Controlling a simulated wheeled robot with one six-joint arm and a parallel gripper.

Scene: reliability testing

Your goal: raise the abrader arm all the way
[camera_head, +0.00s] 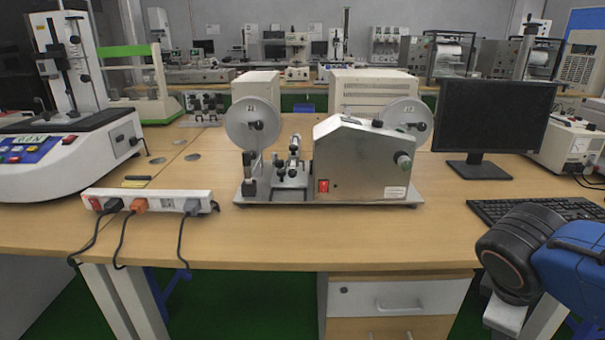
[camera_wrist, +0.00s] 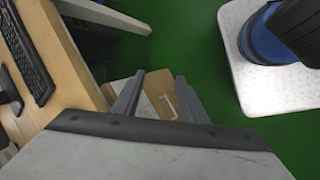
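The abrader (camera_head: 362,165) stands on the wooden bench in the middle of the head view. It is a metal box on a flat base plate, with a red switch at its front and a knob on its right side. A small arm-like mechanism (camera_head: 293,160) stands on the plate left of the box; its exact position is too small to tell. White discs (camera_head: 253,123) rise at both sides. My gripper (camera_wrist: 159,78) shows in the wrist view, its two fingers apart with nothing between them. It points down past the bench edge, away from the abrader, which is outside that view.
A power strip (camera_head: 150,201) with several cables lies left of the abrader. A monitor (camera_head: 493,112) and keyboard (camera_head: 537,209) are to its right. A large test machine (camera_head: 70,150) fills the left end. The bench front before the abrader is clear. A drawer unit (camera_head: 397,301) is below.

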